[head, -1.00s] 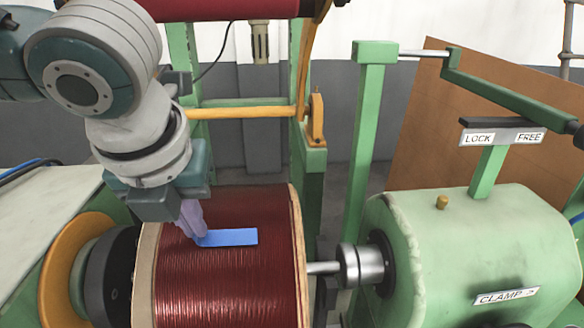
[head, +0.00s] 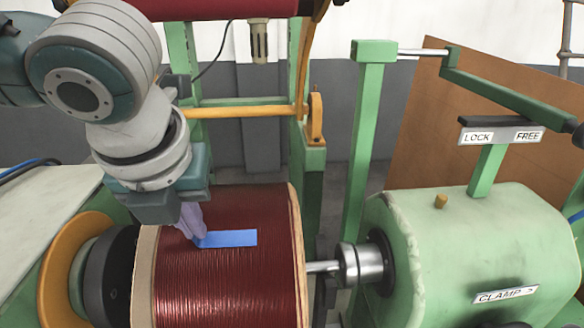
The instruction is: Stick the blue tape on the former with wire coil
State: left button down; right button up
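The former with its red-brown wire coil (head: 225,285) sits on the winding machine at the lower middle of the head view, with pale end flanges on both sides. A flat strip of blue tape (head: 230,238) lies along the top of the coil. My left gripper (head: 195,236) comes down from the upper left. Its pale purple fingertips are at the left end of the tape, and that end is partly hidden by them. The fingers look close together, but the gap between them is not clear. My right gripper is not in view.
A green tailstock housing (head: 470,250) with a CLAMP label stands at the right, its shaft (head: 325,267) joining the former. A LOCK/FREE lever (head: 505,121) stands above it. A yellow bar (head: 240,112) and green posts (head: 367,140) rise behind the coil.

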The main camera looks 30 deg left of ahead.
pick_arm(q)
jog(key=shift+c, duration=2)
grip_release()
jog(key=shift+r, duration=0.1)
jog(key=shift+r+p, duration=2.45)
jog(key=shift+p, duration=0.65)
jog(key=shift+d+f, duration=0.1)
